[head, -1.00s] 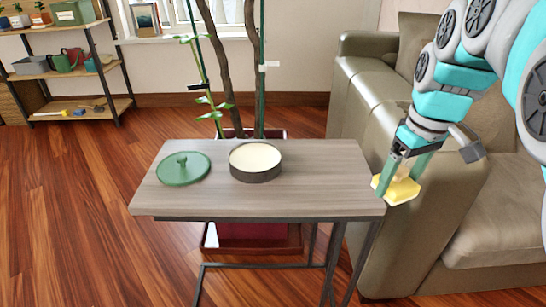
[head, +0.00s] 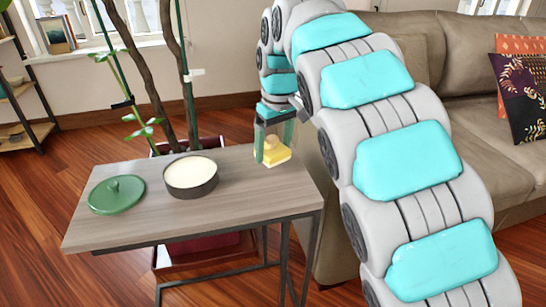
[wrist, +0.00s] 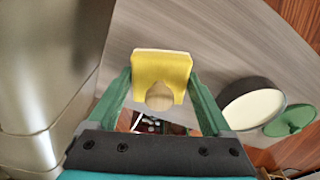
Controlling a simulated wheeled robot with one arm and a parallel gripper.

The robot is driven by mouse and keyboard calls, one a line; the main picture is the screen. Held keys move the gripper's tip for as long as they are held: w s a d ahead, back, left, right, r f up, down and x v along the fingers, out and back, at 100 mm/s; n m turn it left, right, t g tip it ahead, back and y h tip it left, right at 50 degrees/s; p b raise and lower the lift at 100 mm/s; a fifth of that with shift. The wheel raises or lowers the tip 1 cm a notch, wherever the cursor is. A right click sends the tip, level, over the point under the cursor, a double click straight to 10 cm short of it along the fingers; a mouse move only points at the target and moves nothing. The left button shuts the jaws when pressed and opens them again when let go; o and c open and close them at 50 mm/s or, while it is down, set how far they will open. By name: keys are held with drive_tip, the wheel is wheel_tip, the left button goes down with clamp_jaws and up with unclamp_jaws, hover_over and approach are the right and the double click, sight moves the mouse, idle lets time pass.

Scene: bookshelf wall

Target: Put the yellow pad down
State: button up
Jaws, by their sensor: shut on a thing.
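The yellow pad (head: 281,158) has a pale layer on its underside and a rounded knob-like grip. My gripper (head: 272,146) is shut on it, with a green finger on either side. The pad is at the back right part of the grey wooden side table (head: 240,206). It is on or just above the tabletop; I cannot tell if it touches. In the wrist view the pad (wrist: 160,66) sits between the fingertips, with the tabletop (wrist: 225,45) behind it.
A round dark tin with cream contents (head: 191,174) stands on the table, left of the pad. A green lid with a knob (head: 117,194) lies farther left. A potted plant (head: 155,90) rises behind the table. A sofa (head: 420,80) stands close on the right.

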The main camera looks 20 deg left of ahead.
sight(275, 139)
drive_tip(key=shift+f, duration=1.8)
drive_tip(key=shift+f, duration=0.1)
drive_tip(key=o, duration=1.3)
drive_tip(key=shift+c, duration=0.2)
drive_tip(key=r, duration=1)
drive_tip(key=shift+s+d+r, duration=0.25)
drive_tip(key=shift+d+r, duration=0.05)
drive_tip(key=shift+d, duration=0.1)
drive_tip(key=shift+s+d+r, duration=0.1)
drive_tip(key=shift+r, duration=0.7)
